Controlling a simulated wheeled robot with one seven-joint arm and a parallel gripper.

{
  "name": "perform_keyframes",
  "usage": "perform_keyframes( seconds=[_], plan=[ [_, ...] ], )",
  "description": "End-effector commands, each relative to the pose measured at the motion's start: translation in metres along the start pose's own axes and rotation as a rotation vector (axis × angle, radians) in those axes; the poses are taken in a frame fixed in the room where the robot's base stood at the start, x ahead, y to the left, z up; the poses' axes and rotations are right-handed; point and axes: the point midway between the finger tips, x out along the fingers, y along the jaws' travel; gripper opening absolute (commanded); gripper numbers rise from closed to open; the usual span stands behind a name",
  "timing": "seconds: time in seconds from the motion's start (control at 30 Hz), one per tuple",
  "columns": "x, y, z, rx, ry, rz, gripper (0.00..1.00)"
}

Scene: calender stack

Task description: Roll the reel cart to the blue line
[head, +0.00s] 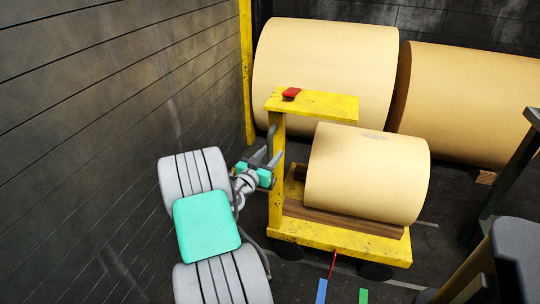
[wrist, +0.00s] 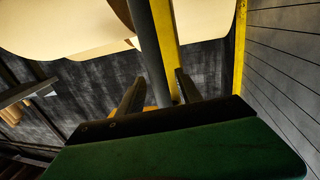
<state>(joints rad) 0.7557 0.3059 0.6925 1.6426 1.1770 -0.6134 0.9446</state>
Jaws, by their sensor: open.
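The yellow reel cart (head: 345,242) stands on the dark floor with a cream paper reel (head: 367,175) lying on its wooden chocks. A grey handle bar (head: 271,142) runs along the cart's yellow post (head: 277,190). My gripper (head: 268,160) is open at this handle. In the wrist view the bar (wrist: 151,50) runs between the open fingers (wrist: 160,82), with the yellow post (wrist: 166,40) behind it. I cannot tell whether a finger touches the bar. A short blue line (head: 321,291) shows on the floor in front of the cart, left of a red pointer (head: 333,264) on the cart's edge.
A green floor mark (head: 363,296) lies right of the blue line. A panelled wall (head: 80,120) is close on the left, with a yellow pole (head: 247,70). Dark grey equipment (head: 518,250) stands at right.

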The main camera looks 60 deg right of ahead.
Motion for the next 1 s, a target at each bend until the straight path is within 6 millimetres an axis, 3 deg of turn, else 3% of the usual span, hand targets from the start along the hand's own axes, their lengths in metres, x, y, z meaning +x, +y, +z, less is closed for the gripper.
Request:
perform_keyframes(
  seconds=[0.17, 0.67, 1.0],
  plan=[
    [-0.0002, -0.0003, 0.0002, 0.000, -0.001, -0.001, 0.41],
    [-0.0006, -0.0005, 0.0002, 0.000, -0.001, -0.001, 0.01],
    [-0.0007, -0.0004, 0.0003, 0.000, -0.001, -0.001, 0.00]
  ],
)
